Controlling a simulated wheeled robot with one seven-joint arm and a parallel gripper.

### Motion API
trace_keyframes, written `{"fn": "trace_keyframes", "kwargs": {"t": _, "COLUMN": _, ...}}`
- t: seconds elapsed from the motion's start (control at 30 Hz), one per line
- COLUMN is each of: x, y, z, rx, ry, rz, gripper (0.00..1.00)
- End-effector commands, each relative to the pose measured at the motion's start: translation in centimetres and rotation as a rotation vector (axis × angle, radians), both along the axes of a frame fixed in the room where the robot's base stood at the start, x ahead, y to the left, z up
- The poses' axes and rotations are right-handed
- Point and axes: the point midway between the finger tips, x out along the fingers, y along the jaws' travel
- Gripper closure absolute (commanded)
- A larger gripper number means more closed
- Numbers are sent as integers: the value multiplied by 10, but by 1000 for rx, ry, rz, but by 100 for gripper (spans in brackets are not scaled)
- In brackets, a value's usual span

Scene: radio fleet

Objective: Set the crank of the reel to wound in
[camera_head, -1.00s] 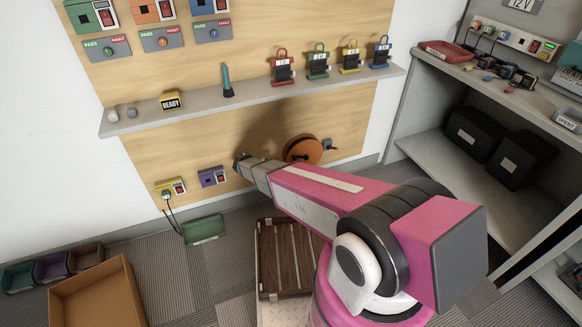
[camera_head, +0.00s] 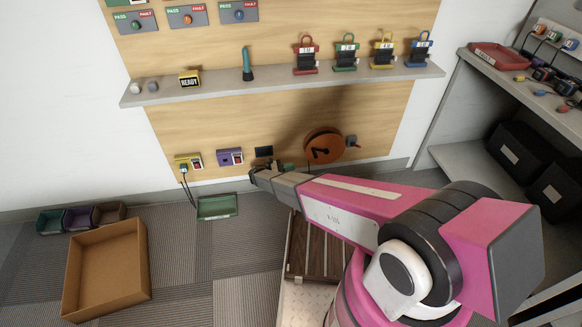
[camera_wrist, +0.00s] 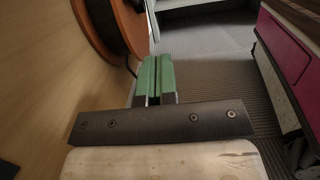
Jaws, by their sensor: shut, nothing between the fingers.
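The reel (camera_head: 334,137) is an orange-brown disc on the lower wooden wall panel. In the wrist view the reel (camera_wrist: 98,22) fills the upper left, seen nearly edge-on, and the crank cannot be made out clearly. My gripper has green fingers (camera_wrist: 154,78), shut together with nothing between them. They point along the wall, beside and below the reel, apparently not touching it. In the head view my gripper (camera_head: 288,166) is small and partly hidden by my arm, left of and below the reel.
A shelf (camera_head: 220,91) with coloured devices runs above the reel. A yellow box (camera_head: 188,162) and a purple box (camera_head: 230,157) are left on the panel. A brown slatted case (camera_head: 325,252) lies below my arm. An open cardboard box (camera_head: 107,268) stands on the floor left.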

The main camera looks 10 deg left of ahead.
Motion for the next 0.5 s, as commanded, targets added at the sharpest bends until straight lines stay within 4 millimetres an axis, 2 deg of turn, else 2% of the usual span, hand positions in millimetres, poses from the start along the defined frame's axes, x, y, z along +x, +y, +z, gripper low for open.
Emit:
{"fn": "trace_keyframes", "kwargs": {"t": 0.03, "x": 2, "y": -12, "z": 3, "rx": 1, "ry": 0, "rz": -2, "gripper": 100}}
{"fn": "trace_keyframes", "kwargs": {"t": 0.3, "x": 15, "y": -59, "z": 12, "rx": 2, "ry": 0, "rz": -3, "gripper": 100}}
{"fn": "trace_keyframes", "kwargs": {"t": 0.37, "x": 18, "y": -69, "z": 15, "rx": 2, "ry": 0, "rz": -2, "gripper": 100}}
{"fn": "trace_keyframes", "kwargs": {"t": 0.5, "x": 20, "y": -77, "z": 33, "rx": 2, "ry": -1, "rz": 0, "gripper": 100}}
